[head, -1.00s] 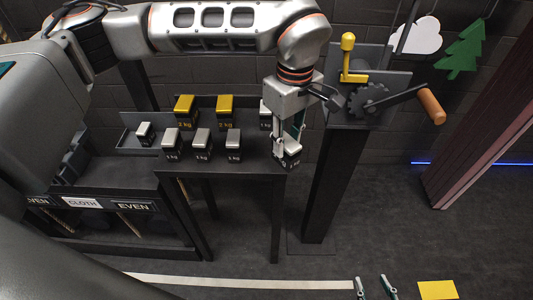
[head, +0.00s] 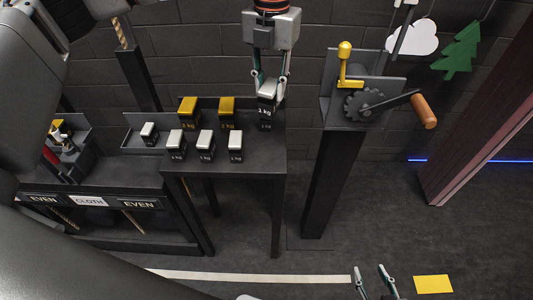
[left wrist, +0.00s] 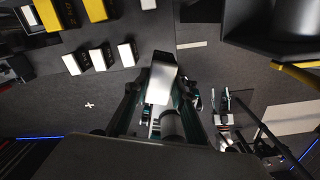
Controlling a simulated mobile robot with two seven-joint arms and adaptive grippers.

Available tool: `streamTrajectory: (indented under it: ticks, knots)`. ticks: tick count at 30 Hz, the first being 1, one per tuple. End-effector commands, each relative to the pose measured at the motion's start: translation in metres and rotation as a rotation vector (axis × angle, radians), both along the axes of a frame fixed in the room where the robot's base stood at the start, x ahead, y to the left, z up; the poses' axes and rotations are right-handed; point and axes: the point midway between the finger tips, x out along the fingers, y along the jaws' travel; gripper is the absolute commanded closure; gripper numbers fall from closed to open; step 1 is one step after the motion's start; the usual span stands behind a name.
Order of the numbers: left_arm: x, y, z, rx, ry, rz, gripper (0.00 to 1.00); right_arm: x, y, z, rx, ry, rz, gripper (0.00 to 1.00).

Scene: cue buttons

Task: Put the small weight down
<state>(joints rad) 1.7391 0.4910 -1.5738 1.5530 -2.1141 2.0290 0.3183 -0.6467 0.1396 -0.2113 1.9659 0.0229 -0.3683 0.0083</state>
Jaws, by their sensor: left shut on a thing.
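My left gripper (head: 271,78) comes down from the top of the head view, shut on a small white-topped dark weight (head: 267,88). The held weight is upright over the back right of the dark weight table (head: 225,165); it also shows in the left wrist view (left wrist: 163,72). Three silver-topped 1 kg weights (head: 205,145) stand in the front row. Two yellow-topped 2 kg weights (head: 227,112) stand behind them. My right gripper (head: 375,284) is open and empty at the bottom edge.
A smaller white-topped weight (head: 149,133) stands in a tray left of the table. A post with a gear and orange-handled crank (head: 424,112) rises on the right. Signs reading EVEN and CLOTH (head: 89,201) are at lower left. A yellow patch (head: 433,284) lies on the floor.

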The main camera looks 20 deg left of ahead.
Motion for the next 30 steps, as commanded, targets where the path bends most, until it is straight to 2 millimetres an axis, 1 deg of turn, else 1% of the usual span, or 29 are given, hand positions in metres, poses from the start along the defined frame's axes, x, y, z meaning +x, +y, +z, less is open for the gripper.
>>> streamTrajectory:
  ticks: [1, 6, 9, 11, 14, 30]
  knots:
    - [0.003, 0.002, 0.008, -0.004, -0.004, 0.074, 1.0, 0.0, 0.0, 0.002, 0.001, 0.0, -0.001, 0.6]
    - [0.007, 0.008, 0.017, -0.009, -0.004, 0.268, 1.0, -0.001, 0.0, 0.003, 0.001, 0.005, 0.0, 0.6]
    - [0.008, 0.009, 0.019, -0.011, -0.003, 0.326, 1.0, -0.002, 0.0, 0.003, 0.001, 0.006, 0.0, 0.6]
    - [0.008, 0.01, 0.016, -0.011, -0.001, 0.345, 1.0, -0.002, 0.0, 0.002, 0.001, 0.007, 0.0, 0.6]
    - [0.008, 0.01, 0.003, -0.011, 0.002, 0.355, 1.0, -0.002, 0.001, 0.003, 0.002, 0.007, 0.0, 0.6]
    - [0.008, 0.01, -0.106, -0.011, 0.001, 0.351, 1.0, 0.0, 0.001, 0.011, 0.003, -0.001, 0.001, 0.6]
